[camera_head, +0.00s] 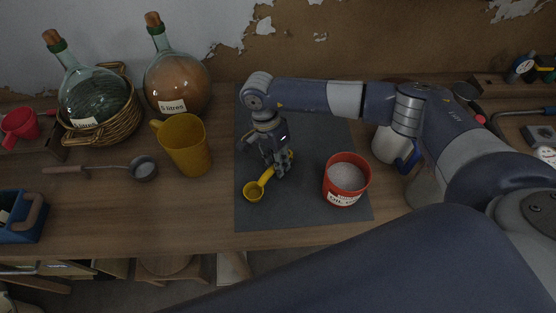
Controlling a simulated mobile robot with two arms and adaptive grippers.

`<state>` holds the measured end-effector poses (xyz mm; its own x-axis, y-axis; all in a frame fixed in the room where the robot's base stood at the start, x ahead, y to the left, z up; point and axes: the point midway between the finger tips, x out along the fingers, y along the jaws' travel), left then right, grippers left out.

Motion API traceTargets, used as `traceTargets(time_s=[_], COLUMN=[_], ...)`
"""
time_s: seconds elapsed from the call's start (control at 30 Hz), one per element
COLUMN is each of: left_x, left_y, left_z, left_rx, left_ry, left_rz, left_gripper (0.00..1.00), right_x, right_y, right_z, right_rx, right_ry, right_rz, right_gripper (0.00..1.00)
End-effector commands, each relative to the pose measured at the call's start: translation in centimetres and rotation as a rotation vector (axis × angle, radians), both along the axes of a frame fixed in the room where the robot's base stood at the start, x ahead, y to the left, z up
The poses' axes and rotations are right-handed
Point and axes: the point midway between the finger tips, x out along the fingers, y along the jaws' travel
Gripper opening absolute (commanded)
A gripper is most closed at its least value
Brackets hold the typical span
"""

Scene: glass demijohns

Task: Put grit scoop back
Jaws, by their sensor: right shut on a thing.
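The grit scoop (254,191) is yellow, with a small round bowl and a handle running up to the right. My right gripper (278,169) points down over the dark grey mat (294,214) and is shut on the scoop's handle. The scoop's bowl sticks out to the lower left of the fingers. I cannot tell whether the scoop touches the mat. A red tub (346,181) filled with pale grit stands to the right on the mat. My left gripper is not in view.
A yellow jug (185,146) stands left of the mat, near a ladle (143,168). Two corked demijohns stand behind, one (94,97) in a wicker basket (116,127), the other (176,81) bare. A blue caddy (22,222) is at the left edge. The mat's front is clear.

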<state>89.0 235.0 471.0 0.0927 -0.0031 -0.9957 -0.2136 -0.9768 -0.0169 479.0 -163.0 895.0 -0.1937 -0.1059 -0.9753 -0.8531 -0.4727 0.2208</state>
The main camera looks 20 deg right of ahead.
Motion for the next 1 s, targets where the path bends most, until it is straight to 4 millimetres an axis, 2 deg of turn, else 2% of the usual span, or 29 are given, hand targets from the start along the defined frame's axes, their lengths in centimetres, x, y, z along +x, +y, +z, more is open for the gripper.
traceTargets(time_s=[0.23, 0.27, 0.33, 0.67, 0.8, 0.87, 1.0], left_x=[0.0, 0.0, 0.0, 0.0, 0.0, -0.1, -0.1], left_y=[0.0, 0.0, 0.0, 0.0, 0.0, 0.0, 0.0], left_z=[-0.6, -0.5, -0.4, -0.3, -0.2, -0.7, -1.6], left_rx=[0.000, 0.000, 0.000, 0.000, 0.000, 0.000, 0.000], left_ry=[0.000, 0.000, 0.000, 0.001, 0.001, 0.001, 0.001], left_rz=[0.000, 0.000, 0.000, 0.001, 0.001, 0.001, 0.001], left_gripper=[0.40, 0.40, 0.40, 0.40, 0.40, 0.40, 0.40], right_x=[0.0, 0.0, 0.0, 0.0, 0.2, 0.4, 1.0], right_y=[0.0, 0.0, 0.0, 0.0, 0.1, 0.2, 0.5], right_z=[-0.5, -0.3, -0.3, -0.2, 0.4, 1.2, 4.1], right_rx=[0.000, 0.000, 0.001, 0.001, 0.001, 0.003, 0.002], right_ry=[0.000, 0.000, 0.000, 0.000, -0.003, -0.003, -0.006], right_rz=[0.000, 0.000, 0.000, 0.000, 0.000, 0.000, -0.001], right_gripper=[0.00, 0.20, 0.36, 0.36, 0.36, 0.36, 0.36])
